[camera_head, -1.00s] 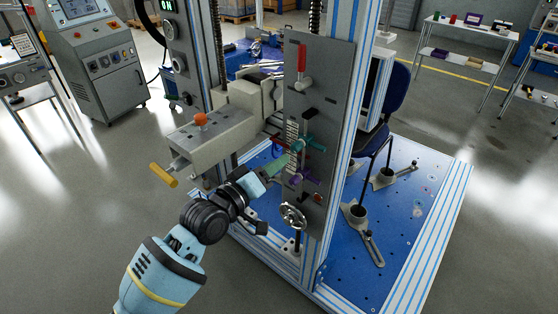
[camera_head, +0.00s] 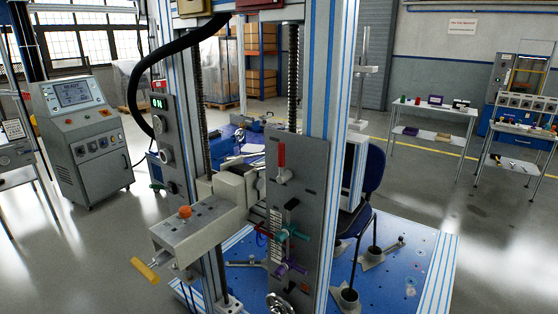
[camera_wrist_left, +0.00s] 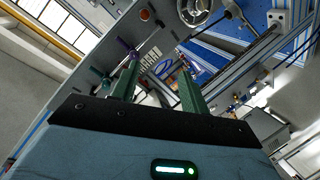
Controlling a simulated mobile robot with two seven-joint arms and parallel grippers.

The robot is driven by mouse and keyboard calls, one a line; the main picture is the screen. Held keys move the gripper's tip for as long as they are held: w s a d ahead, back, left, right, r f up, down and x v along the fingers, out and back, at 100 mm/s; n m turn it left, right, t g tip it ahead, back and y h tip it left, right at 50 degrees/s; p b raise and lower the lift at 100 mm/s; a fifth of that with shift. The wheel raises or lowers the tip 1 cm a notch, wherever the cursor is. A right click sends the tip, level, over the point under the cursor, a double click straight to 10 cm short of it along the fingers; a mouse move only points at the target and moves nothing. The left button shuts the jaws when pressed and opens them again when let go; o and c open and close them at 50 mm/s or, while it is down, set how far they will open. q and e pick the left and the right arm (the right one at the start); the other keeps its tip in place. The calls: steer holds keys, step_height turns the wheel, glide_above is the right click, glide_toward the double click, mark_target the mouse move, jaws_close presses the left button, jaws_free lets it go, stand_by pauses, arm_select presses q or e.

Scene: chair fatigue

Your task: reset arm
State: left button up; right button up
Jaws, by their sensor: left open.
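My left gripper (camera_wrist_left: 157,75) shows in the left wrist view with its two green fingers apart and nothing visible between them. The grey control panel (camera_head: 297,215) of the chair test rig fills much of the upper part of that view beyond the fingers. In the head view the panel carries a red lever (camera_head: 281,156), a teal handle (camera_head: 283,235), a purple handle (camera_head: 288,267) and a handwheel (camera_head: 280,303) cut by the lower edge. The purple handle (camera_wrist_left: 130,48) and handwheel (camera_wrist_left: 196,10) also show in the wrist view. Neither gripper shows in the head view.
A grey box with an orange knob (camera_head: 184,211) and yellow grip (camera_head: 146,271) juts out left of the panel. A blue chair (camera_head: 372,175) stands behind the rig on the blue base plate (camera_head: 400,270). A control console (camera_head: 90,145) stands at left. Open floor lies on both sides.

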arm_select(q)
steer(key=s+a+f+m+g+y, duration=0.1)
steer(key=s+a+f, duration=0.2)
steer(key=s, duration=0.7)
steer(key=s+a+f+m+g+y+p, duration=0.1)
steer(key=s+a+f+g+y, duration=0.1)
steer(key=s+f, duration=0.4)
steer(key=s+a+f+m+g+y, duration=0.1)
steer(key=s+a+f, duration=0.4)
steer(key=s, duration=0.8)
steer(key=shift+s+m+y+p, duration=0.3)
steer(key=shift+m+y+p, duration=0.1)
steer(key=shift+y, duration=0.1)
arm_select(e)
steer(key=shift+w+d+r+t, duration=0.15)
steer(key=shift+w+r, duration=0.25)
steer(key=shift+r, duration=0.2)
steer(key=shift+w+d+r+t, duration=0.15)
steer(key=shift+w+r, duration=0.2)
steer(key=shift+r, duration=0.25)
arm_select(q)
steer(key=shift+a, duration=0.1)
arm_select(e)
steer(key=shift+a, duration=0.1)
